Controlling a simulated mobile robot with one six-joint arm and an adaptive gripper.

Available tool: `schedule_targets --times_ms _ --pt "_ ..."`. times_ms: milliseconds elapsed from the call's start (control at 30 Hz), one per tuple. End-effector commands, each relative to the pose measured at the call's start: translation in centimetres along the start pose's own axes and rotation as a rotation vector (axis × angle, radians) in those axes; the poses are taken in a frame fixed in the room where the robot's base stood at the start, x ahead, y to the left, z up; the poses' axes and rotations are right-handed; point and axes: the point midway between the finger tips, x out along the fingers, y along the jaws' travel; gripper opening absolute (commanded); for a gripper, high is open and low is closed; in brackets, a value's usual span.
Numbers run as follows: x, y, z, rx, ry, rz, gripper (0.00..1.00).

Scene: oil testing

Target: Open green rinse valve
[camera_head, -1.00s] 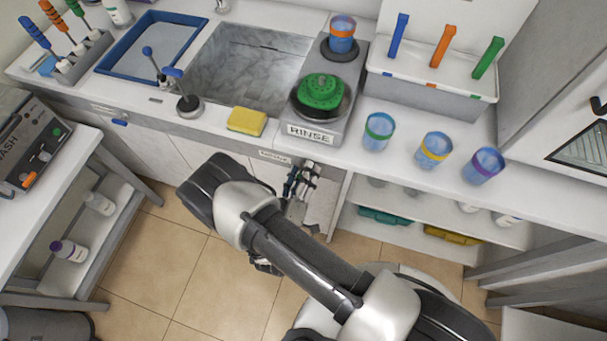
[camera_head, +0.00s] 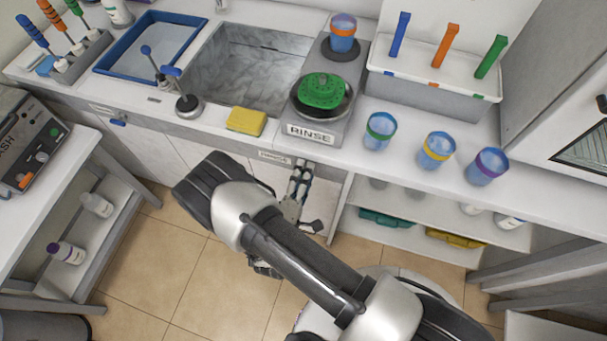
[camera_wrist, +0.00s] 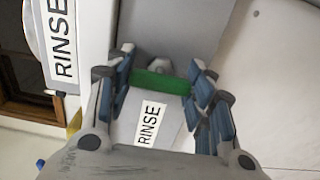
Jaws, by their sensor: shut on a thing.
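The green rinse valve handle (camera_wrist: 162,82) shows in the wrist view as a green bar between my blue-padded fingers. My gripper (camera_wrist: 165,88) is shut on it, one finger at each end of the bar. A white RINSE label (camera_wrist: 148,124) lies just below the handle, between the fingers. In the head view, my gripper (camera_head: 301,172) is just under the counter's front edge, below the RINSE station (camera_head: 318,134). The handle is hidden there by the gripper.
A yellow sponge (camera_head: 246,121) lies on the counter edge beside the sink (camera_head: 245,65). Blue beakers with coloured rims, such as the green-rimmed one (camera_head: 379,131), stand to the right. Open shelves (camera_head: 440,212) are below the counter.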

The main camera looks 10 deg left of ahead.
Motion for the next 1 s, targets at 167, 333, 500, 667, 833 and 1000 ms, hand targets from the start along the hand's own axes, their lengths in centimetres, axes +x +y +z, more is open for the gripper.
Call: schedule_targets --times_ms 167,333,500,667,833,1000 --pt "-0.01 -0.03 0.04 -0.015 -0.001 -0.001 0.25" --pt "-0.01 -0.03 0.05 -0.016 -0.001 -0.001 0.25" --pt "-0.01 -0.03 0.05 -0.016 -0.001 -0.001 0.5" --pt "-0.01 -0.02 0.04 -0.015 0.0 -0.001 0.61" --pt "0.0 -0.01 0.02 -0.014 0.0 0.0 0.7" --pt "0.0 -0.01 0.01 -0.013 0.0 0.0 0.7"
